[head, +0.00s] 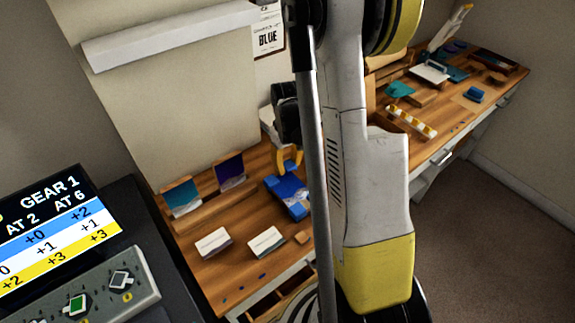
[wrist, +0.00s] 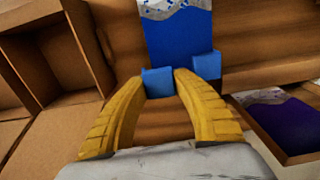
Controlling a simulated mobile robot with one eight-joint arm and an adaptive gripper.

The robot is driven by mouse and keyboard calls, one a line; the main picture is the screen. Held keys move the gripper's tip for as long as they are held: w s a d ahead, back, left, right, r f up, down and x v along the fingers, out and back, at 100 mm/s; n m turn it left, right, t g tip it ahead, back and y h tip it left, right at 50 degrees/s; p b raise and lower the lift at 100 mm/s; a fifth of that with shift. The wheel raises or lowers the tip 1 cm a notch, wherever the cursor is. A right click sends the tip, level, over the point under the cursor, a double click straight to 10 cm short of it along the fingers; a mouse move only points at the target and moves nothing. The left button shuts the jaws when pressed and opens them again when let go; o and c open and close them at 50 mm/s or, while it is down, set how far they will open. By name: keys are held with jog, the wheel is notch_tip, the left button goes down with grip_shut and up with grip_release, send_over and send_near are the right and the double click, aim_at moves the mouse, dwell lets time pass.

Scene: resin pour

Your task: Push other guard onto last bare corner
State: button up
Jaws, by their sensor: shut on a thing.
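A blue panel (wrist: 176,42) with a grey-white, blue-flecked end lies on the wooden bench; it also shows in the head view (head: 287,187). One blue corner guard (wrist: 207,65) sits at the panel's near right corner in the wrist view. The other blue guard (wrist: 158,82) is between the yellow fingertips of my gripper (wrist: 160,78), at the panel's near left corner. I cannot tell whether it is seated on that corner. In the head view my gripper (head: 290,160) is low over the panel's far end, partly hidden by my arm.
An open cardboard box (wrist: 55,55) stands left in the wrist view, and a framed purple piece (wrist: 270,118) lies right. In the head view two pale blocks (head: 213,243) (head: 266,242) lie nearer the bench front. Another bench (head: 460,110) with tools stands right.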

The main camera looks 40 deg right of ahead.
jog(key=shift+f, duration=0.15)
jog(key=shift+f+b, duration=0.4)
jog(key=shift+b, duration=0.15)
jog(key=shift+f, duration=0.1)
dwell(0.4)
jog(key=shift+f, duration=0.15)
jog(key=shift+f+b, duration=0.15)
jog(key=shift+b, duration=0.25)
jog(key=c, duration=0.3)
jog(key=shift+s+f+b, duration=0.2)
jog(key=shift+f+b, duration=0.15)
jog(key=shift+b, duration=0.05)
jog(key=o, duration=1.3)
jog(key=shift+d, duration=0.1)
